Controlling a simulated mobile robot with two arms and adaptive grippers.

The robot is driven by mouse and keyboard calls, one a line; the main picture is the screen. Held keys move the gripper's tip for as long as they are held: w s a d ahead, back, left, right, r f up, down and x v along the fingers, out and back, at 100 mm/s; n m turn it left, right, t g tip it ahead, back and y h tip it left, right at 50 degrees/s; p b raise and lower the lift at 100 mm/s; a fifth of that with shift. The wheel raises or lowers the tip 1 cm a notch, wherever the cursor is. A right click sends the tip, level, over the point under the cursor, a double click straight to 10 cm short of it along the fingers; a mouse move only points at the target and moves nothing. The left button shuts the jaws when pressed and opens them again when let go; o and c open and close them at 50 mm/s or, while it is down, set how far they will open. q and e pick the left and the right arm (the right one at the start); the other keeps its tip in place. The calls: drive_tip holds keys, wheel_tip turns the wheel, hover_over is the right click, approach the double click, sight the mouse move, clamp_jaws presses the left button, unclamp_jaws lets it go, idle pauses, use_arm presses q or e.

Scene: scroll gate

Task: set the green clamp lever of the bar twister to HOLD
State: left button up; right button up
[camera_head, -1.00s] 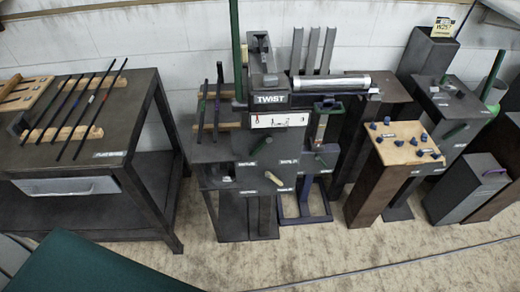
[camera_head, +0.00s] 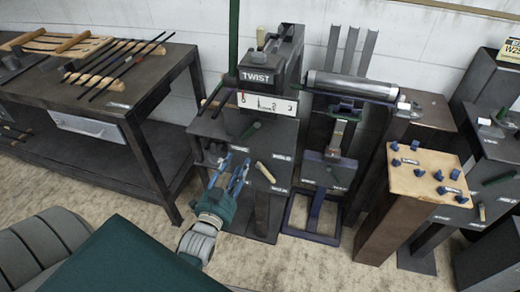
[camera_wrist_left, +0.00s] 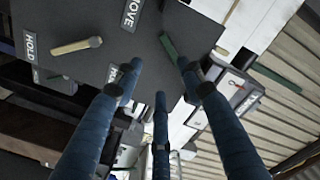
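The bar twister (camera_head: 262,66) stands in the middle of the head view under a TWIST label. My left gripper (camera_head: 233,168) is open and empty before the panel's lower left. In its wrist view the green lever appears close to the right fingertip; contact cannot be told. My right gripper is out of view.
A dark table (camera_head: 155,80) with several rods stands at the left. A second station (camera_head: 328,172) with its own small green lever is close on the right, then a wooden-topped stand (camera_head: 425,180) with blue knobs. Floor is free in front.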

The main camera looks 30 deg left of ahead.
sight(250, 131)
use_arm(q)
drive_tip(key=p+x, duration=0.1)
drive_tip(key=x, duration=1)
drive_tip(key=shift+s+a+r, duration=0.15)
drive_tip(key=shift+a+r, duration=0.2)
drive_tip(key=shift+r, duration=0.15)
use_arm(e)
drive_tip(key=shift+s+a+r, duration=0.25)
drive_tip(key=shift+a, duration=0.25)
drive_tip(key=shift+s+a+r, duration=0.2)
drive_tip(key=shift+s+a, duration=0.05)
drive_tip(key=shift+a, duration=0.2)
use_arm(q)
clamp_jaws()
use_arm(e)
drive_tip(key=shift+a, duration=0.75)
